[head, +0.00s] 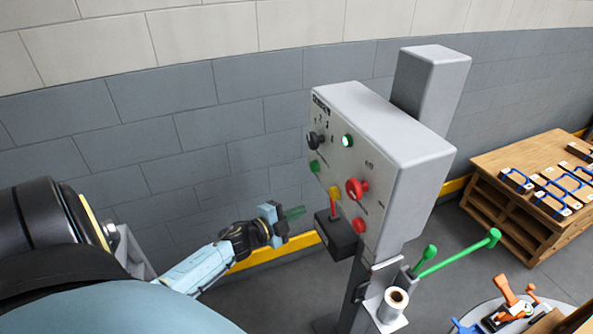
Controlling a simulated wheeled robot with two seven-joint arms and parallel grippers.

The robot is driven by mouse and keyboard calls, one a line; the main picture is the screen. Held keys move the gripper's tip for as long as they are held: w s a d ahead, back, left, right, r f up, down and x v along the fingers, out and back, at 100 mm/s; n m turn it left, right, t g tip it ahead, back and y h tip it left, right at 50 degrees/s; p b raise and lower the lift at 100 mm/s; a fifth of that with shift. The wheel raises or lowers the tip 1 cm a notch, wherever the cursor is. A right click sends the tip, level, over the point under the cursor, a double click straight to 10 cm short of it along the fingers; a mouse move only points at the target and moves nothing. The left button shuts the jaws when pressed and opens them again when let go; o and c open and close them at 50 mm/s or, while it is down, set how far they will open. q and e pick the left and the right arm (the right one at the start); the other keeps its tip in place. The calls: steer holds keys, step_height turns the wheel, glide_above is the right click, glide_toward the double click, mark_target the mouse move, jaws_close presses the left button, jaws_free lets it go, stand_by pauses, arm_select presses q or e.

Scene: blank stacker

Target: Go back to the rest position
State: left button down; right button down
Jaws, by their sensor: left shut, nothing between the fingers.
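My left gripper (288,214) is in the lower middle of the head view, at the end of my light blue left arm. It is shut and empty, a little to the left of the control box (378,160), and looks apart from it. The grey box carries a black knob (315,140), a lit green lamp (347,141), a green button (314,166), a yellow button (334,192), a red knob (356,188) and a red button (358,225). A red-handled lever on a black housing (338,238) sticks out at its lower left. My right gripper is not in view.
A wooden pallet table (500,160) with blue-handled blocks (553,200) stands at the right. Green levers (460,253) and a white roll (393,304) sit below the box. An orange-handled device (510,300) is at the bottom right. A block wall (200,130) closes the back.

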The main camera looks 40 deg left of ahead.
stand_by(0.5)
arm_select(q)
steer(key=s+d+f+n+g+y, duration=0.1)
steer(key=s+d+f+n+g, duration=0.15)
steer(key=s+f, duration=0.5)
steer(key=s+d+f+n+g+y+b, duration=0.1)
steer(key=s+d+f+n+g, duration=0.2)
steer(key=f, duration=0.7)
steer(key=s+d+f+n+g+y, duration=0.1)
steer(key=s+f+n+g, duration=0.15)
steer(key=s+f, duration=0.5)
steer(key=s+d+f+n+g, duration=0.1)
steer(key=s+d+f+g, duration=0.1)
steer(key=s, duration=0.6)
steer(key=s+d+f+n+g, duration=0.2)
steer(key=s+d+f+g, duration=0.1)
steer(key=s+d+f, duration=0.2)
steer(key=s+d+f+n+g+h+b, duration=0.1)
steer(key=s+f, duration=0.5)
steer(key=s, duration=0.6)
steer(key=d+g, duration=0.1)
steer(key=d, duration=0.1)
steer(key=shift+d+f, duration=0.35)
steer(key=shift+w, duration=0.1)
